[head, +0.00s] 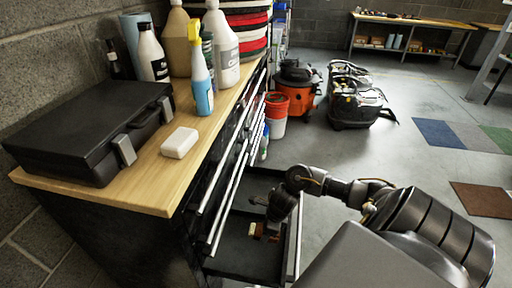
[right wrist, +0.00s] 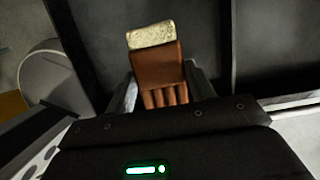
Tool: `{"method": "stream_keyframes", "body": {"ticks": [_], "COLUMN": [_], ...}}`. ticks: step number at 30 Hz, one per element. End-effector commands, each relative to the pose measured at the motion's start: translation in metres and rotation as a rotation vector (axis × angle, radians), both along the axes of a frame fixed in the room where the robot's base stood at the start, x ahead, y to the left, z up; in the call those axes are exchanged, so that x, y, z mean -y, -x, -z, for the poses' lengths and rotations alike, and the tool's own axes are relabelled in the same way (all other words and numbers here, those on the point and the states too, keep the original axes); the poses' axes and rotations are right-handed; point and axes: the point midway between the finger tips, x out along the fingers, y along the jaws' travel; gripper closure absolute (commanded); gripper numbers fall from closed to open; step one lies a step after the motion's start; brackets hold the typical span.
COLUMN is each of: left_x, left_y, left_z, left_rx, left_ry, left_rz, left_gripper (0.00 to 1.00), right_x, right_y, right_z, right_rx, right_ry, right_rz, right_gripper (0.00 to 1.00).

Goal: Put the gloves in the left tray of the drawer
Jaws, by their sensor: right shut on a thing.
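The gloves (right wrist: 158,68) are brown leather with a pale cuff. In the right wrist view they sit between the two fingers of my right gripper (right wrist: 163,92), which is shut on them. In the head view the gloves (head: 257,230) show small, below my right gripper (head: 266,208), over the open drawer (head: 232,264). The drawer is black and low in the cabinet. A dark wall or divider (right wrist: 227,45) runs to the right of the gloves in the wrist view. I cannot tell whether the gloves touch the drawer floor. My left gripper is not in view.
The wooden cabinet top (head: 150,197) holds a black case (head: 90,130), a white block (head: 180,143), a blue spray bottle (head: 202,95) and jugs. An orange vacuum (head: 297,88) and red bucket (head: 276,105) stand behind the drawer. Floor to the right is mostly open.

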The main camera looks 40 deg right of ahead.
Motion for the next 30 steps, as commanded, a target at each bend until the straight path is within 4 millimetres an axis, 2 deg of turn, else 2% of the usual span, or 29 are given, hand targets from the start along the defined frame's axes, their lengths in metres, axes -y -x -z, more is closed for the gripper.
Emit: {"method": "stream_keyframes", "body": {"ticks": [1, 6, 14, 21, 30], "left_x": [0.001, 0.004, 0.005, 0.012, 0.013], "left_y": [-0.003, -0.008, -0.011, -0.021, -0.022], "left_z": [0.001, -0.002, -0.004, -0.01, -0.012], "left_rx": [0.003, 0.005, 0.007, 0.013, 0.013], "left_ry": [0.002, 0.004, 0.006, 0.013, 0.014], "left_rz": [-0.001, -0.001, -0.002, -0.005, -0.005], "left_gripper": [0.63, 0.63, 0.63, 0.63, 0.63], "right_x": [-0.009, -0.022, -0.027, -0.031, -0.03], "right_y": [-0.003, -0.011, -0.014, -0.015, -0.016], "right_z": [0.011, 0.032, 0.039, 0.069, 0.074], "right_rx": [-0.002, -0.001, 0.0, -0.003, 0.0], "right_ry": [-0.006, -0.001, 0.0, -0.002, 0.002], "right_rz": [0.003, 0.002, 0.0, 0.003, -0.001], "right_gripper": [0.7, 0.7, 0.7, 0.7, 0.7]}}
